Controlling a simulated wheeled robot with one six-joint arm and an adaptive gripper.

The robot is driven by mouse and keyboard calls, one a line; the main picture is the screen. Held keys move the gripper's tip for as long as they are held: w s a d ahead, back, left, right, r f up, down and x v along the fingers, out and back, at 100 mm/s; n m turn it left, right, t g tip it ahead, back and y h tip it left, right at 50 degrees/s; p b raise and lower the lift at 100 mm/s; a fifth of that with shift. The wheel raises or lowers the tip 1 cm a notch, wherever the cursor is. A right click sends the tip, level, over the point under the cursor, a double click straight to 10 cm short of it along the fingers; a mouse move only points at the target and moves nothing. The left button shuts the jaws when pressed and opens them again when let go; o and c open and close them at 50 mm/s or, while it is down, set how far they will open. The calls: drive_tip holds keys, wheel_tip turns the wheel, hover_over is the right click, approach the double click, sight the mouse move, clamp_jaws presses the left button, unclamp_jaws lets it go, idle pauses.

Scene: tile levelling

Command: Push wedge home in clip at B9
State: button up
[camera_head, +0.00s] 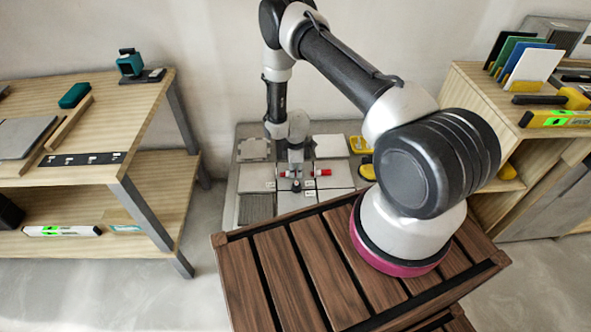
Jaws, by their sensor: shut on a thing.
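My gripper (296,183) is small and far off in the head view. It points down over the pale tiles of the floor panel and is shut on what looks like a red wedge (285,174), which shows at its left side. Another red piece (323,172) shows just right of the gripper, low over the tiles. The clip at B9 cannot be made out, and I cannot tell whether the wedge touches it. Light tiles (334,178) lie around the gripper, with small labels too small to read.
A grey textured patch (256,208) is at the panel's front left. Yellow tools (360,145) lie at its right. A wooden bench (150,108) stands left, a wooden shelf unit (478,88) right with tile samples and a yellow level (556,118). My slatted deck fills the front.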

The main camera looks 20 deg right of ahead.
sight(285, 174)
drive_tip(key=shift+a, duration=0.1)
idle(0.3)
drive_tip(key=shift+w+a, duration=0.2)
drive_tip(key=shift+a, duration=0.3)
drive_tip(key=shift+w+a, duration=0.15)
drive_tip(key=shift+a, duration=0.3)
drive_tip(key=shift+w+a, duration=0.2)
drive_tip(key=shift+a, duration=0.35)
drive_tip(key=shift+w+a, duration=0.2)
drive_tip(key=shift+a, duration=0.3)
idle(1.1)
drive_tip(key=o, duration=0.8)
